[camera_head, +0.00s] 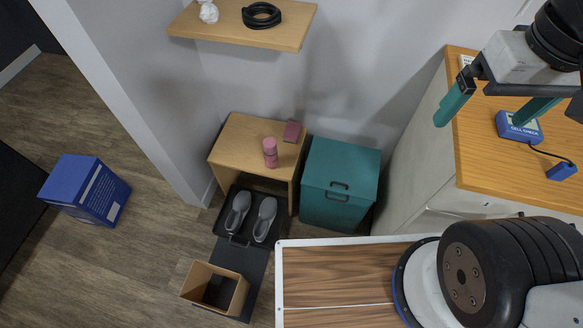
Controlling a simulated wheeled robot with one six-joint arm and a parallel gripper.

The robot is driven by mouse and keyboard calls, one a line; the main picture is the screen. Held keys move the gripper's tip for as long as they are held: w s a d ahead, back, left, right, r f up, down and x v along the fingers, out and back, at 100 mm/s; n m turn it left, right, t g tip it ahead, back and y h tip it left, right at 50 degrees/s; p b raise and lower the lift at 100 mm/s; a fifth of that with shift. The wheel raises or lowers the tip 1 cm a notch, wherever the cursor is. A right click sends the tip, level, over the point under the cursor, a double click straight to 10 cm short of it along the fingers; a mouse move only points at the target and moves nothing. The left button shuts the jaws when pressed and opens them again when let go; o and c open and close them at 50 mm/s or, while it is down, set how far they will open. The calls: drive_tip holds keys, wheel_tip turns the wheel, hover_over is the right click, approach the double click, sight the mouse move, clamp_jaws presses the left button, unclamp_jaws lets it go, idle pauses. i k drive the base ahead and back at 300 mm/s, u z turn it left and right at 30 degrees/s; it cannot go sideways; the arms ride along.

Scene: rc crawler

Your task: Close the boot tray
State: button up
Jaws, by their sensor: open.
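The boot tray (233,241) is a black tray holding a pair of grey shoes (266,219). It sticks out from under a small wooden bench (245,150) at floor level. A dark handle shows on its front edge, and its back part is hidden beneath the bench. My gripper (481,121) has two teal fingers spread apart with nothing between them. It is above the wooden counter at the upper right, far from the tray.
An open cardboard box (232,296) stands on a dark mat (246,262) in front of the tray. A teal cabinet (340,180) is right of the bench. A pink bottle (270,153) stands on the bench. A blue box (85,190) sits left, with clear floor between.

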sight(245, 234)
drive_tip(key=u, duration=0.05)
drive_tip(key=k, duration=0.8)
drive_tip(key=z, duration=0.9)
drive_tip(key=i, duration=0.55)
drive_tip(key=u, duration=2)
drive_tip(key=i, duration=0.45)
drive_tip(key=u, duration=0.25)
